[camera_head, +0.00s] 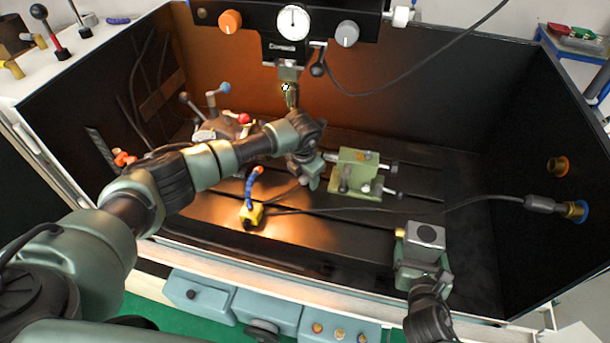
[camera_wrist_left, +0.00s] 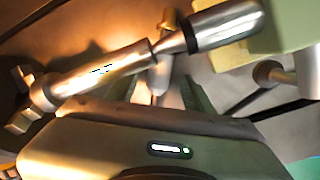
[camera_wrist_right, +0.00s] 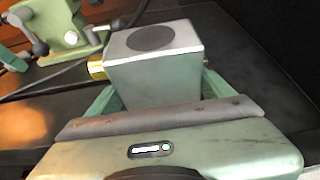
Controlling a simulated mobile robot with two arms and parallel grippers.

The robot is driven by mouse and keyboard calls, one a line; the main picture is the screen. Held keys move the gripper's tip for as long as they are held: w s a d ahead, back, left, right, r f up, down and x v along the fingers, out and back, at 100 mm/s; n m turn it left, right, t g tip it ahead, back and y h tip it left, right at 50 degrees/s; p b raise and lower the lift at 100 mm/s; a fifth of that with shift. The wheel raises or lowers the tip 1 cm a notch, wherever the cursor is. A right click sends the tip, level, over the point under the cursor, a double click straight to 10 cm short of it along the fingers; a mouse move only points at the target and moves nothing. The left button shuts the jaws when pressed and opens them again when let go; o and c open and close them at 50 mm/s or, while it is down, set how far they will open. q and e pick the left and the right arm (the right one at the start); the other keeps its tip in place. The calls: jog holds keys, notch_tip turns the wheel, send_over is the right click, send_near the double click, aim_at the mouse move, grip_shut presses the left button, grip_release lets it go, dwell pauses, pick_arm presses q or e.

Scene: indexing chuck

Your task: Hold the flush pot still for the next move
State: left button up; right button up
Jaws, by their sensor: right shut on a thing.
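The flush pot looks to be a grey block (camera_head: 425,236) with a dark round patch on its top, at the front right of the machine bed. It fills the upper middle of the right wrist view (camera_wrist_right: 155,70). My right gripper (camera_head: 420,258) has its fingers on either side of the block and is shut on it. A yellow fitting (camera_wrist_right: 97,67) sticks out at its left side. My left gripper (camera_head: 312,178) is by the green fixture (camera_head: 358,174).
A yellow block with a blue hose (camera_head: 251,214) stands on the bed to the left. A black cable (camera_head: 460,205) runs across to a connector at the right wall. A spindle head with a dial (camera_head: 292,22) hangs above. The bed between the yellow block and flush pot is largely clear.

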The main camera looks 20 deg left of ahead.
pick_arm(q)
jog(key=shift+r, duration=0.1)
pick_arm(e)
jog(key=shift+f, duration=0.15)
pick_arm(q)
jog(key=v, duration=0.8)
pick_arm(e)
jog(key=o, duration=1.5)
pick_arm(q)
jog(key=shift+w, duration=0.1)
